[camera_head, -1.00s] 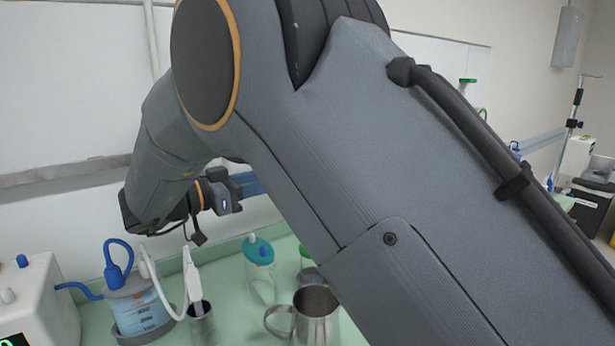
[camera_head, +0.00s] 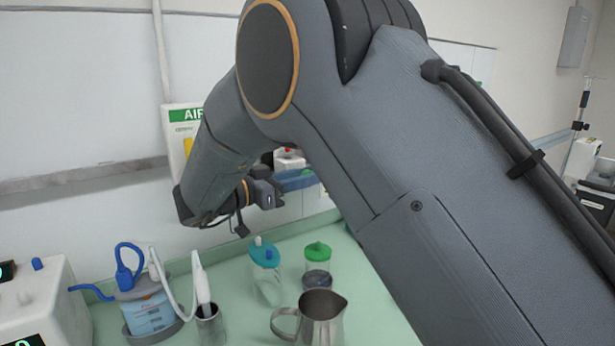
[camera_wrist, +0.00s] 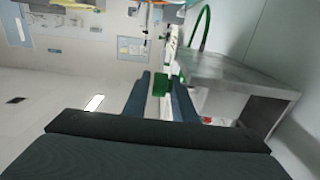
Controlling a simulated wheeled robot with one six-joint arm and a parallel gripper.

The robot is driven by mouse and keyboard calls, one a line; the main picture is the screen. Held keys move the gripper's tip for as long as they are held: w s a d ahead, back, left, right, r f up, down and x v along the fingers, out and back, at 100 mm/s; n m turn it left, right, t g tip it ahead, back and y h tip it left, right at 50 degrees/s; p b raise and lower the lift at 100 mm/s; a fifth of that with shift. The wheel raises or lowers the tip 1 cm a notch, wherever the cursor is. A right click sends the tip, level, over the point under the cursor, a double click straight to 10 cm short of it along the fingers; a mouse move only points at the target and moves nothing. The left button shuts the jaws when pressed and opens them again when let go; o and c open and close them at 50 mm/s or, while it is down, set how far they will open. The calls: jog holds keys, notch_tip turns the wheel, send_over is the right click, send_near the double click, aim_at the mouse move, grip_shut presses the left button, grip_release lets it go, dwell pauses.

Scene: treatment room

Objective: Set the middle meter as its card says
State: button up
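On the wall in the head view, a pale panel with a green "AIR" heading (camera_head: 185,116) is partly hidden by my arm. A small white fitting with a red part (camera_head: 290,158) shows behind my arm; I cannot tell whether it is a meter. The middle meter and any setting on its card cannot be made out. My gripper (camera_head: 278,190) is in front of the wall above the counter, with its fingertips hard to separate there. In the wrist view its two dark blue fingers (camera_wrist: 160,98) stand apart, with a green thing (camera_wrist: 162,86) seen between them.
The green counter (camera_head: 250,328) holds a metal jug (camera_head: 322,318), a teal-lidded bottle (camera_head: 267,275), a green-lidded jar (camera_head: 317,268) and a blue-liquid canister (camera_head: 150,310) with tubing. A metal cup (camera_head: 211,325) stands beside the canister. A white device (camera_head: 50,300) is at left.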

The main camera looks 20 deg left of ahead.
grip_shut()
jog(key=shift+f+t+h, duration=0.1)
jog(key=shift+t+h, duration=0.4)
jog(key=shift+h, duration=0.1)
jog(key=shift+o, duration=2)
grip_release()
jog(key=shift+s+d, duration=0.1)
jog(key=shift+d, duration=0.05)
jog(key=shift+s+a, duration=0.2)
jog(key=shift+a, duration=0.2)
jog(key=r+b+v, duration=0.1)
jog(key=b+v, duration=0.1)
jog(key=v, duration=0.5)
jog(key=shift+f, duration=0.45)
